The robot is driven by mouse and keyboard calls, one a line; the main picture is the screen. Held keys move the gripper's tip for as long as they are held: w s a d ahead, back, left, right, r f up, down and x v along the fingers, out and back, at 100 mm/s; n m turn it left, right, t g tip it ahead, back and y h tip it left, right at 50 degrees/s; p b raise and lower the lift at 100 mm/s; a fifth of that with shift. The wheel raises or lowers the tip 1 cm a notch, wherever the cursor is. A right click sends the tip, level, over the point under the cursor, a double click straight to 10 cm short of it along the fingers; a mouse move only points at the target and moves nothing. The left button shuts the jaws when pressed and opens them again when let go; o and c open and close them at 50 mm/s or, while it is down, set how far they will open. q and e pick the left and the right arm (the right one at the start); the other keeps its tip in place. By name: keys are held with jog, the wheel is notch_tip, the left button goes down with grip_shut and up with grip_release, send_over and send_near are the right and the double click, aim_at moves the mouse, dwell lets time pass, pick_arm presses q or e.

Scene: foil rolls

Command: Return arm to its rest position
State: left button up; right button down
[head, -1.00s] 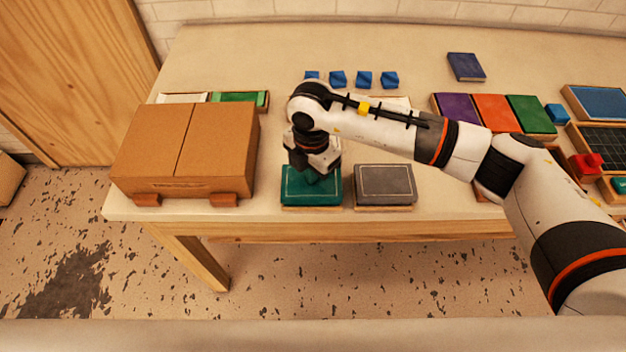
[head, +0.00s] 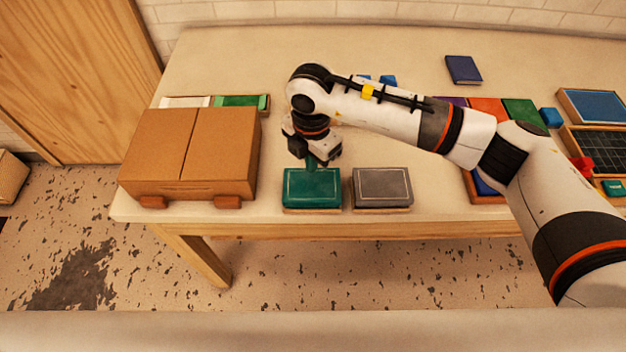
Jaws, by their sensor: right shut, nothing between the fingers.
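My right arm reaches in from the right, and its gripper (head: 313,163) points down at the back edge of a green box (head: 312,191) near the table's front edge. The gripper is shut and empty. Its fingertips are small, and I cannot tell whether they touch the box or hang just above it. A grey box (head: 381,188) sits just right of the green one. My left gripper is not in view.
A brown cardboard box (head: 189,157) stands left of the gripper on the table (head: 240,55). Blue blocks (head: 388,81) are partly hidden behind my right arm. Coloured panels (head: 523,114) and trays (head: 597,104) lie at the right. The back of the table is largely clear.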

notch_tip(320, 180, up, 2)
jog(key=shift+p, duration=0.35)
